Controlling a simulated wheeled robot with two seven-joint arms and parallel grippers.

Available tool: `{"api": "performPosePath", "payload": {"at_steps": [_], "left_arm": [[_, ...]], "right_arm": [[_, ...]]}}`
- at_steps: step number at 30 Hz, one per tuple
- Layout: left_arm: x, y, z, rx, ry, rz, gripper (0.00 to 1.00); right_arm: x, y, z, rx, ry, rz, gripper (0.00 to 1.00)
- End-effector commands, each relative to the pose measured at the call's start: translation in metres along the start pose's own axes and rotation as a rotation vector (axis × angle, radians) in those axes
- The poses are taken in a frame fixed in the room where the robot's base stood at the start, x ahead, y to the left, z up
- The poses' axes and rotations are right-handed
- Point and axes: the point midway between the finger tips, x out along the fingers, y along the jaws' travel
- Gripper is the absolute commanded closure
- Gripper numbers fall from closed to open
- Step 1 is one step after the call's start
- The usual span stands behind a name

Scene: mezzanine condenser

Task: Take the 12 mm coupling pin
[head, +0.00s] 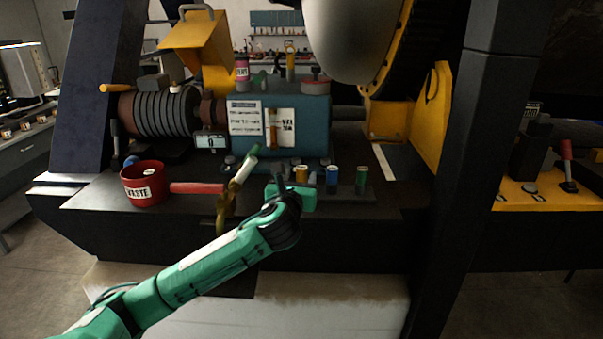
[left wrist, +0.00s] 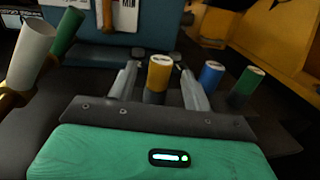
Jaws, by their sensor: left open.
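Three upright pins stand in a row on a dark holder: one with a yellow top (head: 301,174), one blue (head: 332,177) and one green (head: 361,178). I cannot read any size on them, so I cannot tell which is the 12 mm coupling pin. My left gripper (head: 292,186) is open, just in front of the yellow pin. In the left wrist view, its fingers (left wrist: 157,72) lie on either side of the yellow pin (left wrist: 158,75), with gaps showing. The blue pin (left wrist: 211,74) and green pin (left wrist: 246,84) are right of the fingers. My right gripper is out of view.
A white-and-green cylinder pair (head: 245,165) leans in a brass-coloured holder (head: 226,205) just left of my gripper. A red waste tub (head: 145,184) and a red-handled tool (head: 197,188) are farther left. A teal block (head: 310,128) stands behind the pins. Bench right of the pins is clear.

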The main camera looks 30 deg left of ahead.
Motion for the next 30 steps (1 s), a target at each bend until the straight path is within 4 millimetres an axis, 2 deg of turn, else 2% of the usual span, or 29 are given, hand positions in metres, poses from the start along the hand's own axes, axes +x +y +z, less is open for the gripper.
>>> {"api": "performPosePath", "payload": {"at_steps": [1,6,16,17,24,30], "left_arm": [[0.008,0.000,0.005,-0.002,0.002,0.003,0.50],[0.029,0.000,0.004,-0.001,0.001,0.002,0.50],[0.036,0.000,0.002,-0.001,0.000,0.000,0.50],[0.036,0.000,0.002,-0.001,0.000,0.000,0.52],[0.036,0.000,0.002,-0.001,0.001,0.000,0.99],[0.036,0.000,0.002,-0.001,0.001,0.000,1.00]], "right_arm": [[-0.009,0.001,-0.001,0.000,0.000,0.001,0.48],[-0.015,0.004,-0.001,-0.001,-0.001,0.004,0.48],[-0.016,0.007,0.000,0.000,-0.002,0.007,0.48],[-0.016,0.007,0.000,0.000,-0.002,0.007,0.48],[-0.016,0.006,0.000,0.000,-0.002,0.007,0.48],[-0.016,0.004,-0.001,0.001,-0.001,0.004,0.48]]}}
